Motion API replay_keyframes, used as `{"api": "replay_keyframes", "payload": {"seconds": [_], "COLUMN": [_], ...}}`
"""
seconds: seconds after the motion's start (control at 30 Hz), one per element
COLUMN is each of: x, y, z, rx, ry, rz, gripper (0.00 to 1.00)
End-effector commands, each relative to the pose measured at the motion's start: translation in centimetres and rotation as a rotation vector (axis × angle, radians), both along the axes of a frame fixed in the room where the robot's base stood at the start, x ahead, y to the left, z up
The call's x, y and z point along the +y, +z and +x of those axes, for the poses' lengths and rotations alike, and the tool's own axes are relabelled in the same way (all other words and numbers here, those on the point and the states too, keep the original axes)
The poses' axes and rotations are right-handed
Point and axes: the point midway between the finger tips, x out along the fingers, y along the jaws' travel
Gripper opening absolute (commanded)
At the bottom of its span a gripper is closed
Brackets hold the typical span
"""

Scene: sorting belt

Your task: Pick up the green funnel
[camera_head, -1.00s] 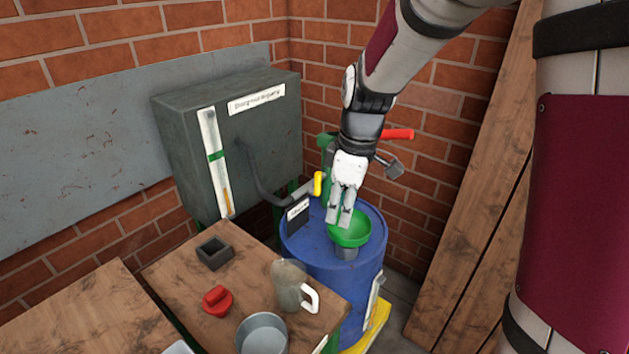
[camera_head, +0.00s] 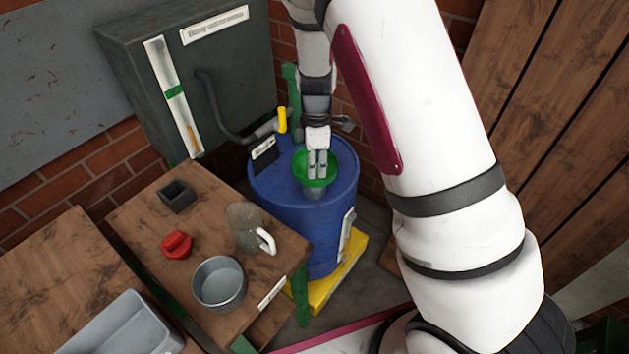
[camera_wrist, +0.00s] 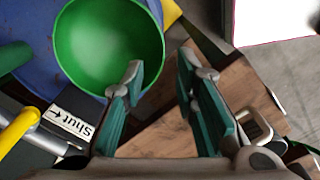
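The green funnel (camera_head: 301,170) sits on top of the blue drum (camera_head: 285,205), its wide bowl facing up, with a grey part below it. In the head view my gripper (camera_head: 317,174) points down, with its fingertips in front of the funnel's bowl. In the wrist view the funnel (camera_wrist: 105,40) lies at the upper left, partly behind the left finger. My gripper (camera_wrist: 160,72) is open there, with a clear gap between its green-padded fingers. The funnel does not lie between them, and I cannot tell whether a finger touches it.
A bent pipe with a yellow handle (camera_head: 282,120) rises beside the funnel. A grey cabinet (camera_head: 120,60) stands behind. The wooden table (camera_head: 140,215) holds a jug (camera_head: 243,225), a metal pot (camera_head: 219,284), a red cap (camera_head: 177,244) and a dark square box (camera_head: 176,195).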

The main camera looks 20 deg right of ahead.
Motion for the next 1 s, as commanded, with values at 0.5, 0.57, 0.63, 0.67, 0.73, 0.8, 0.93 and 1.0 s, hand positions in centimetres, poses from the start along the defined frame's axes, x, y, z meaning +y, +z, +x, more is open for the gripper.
{"api": "replay_keyframes", "payload": {"seconds": [0.5, 0.57, 0.63, 0.67, 0.73, 0.8, 0.93, 1.0], "x": [-0.3, -0.3, -0.3, -0.3, -0.3, -0.3, -0.3, -0.3], "y": [-5.2, -5.8, -6.2, -6.3, -6.4, -6.4, -6.3, -6.3], "z": [0.0, 0.1, 0.1, 0.1, 0.2, 0.2, 0.2, 0.2], "rx": [0.003, 0.001, 0.0, 0.0, -0.001, -0.001, -0.001, -0.001], "ry": [-0.003, -0.002, -0.003, -0.003, -0.002, -0.002, -0.002, -0.002], "rz": [-0.001, -0.001, -0.001, 0.0, 0.0, 0.0, 0.0, 0.0], "gripper": [0.27, 0.27, 0.27, 0.27, 0.27, 0.27, 0.18, 0.02]}}
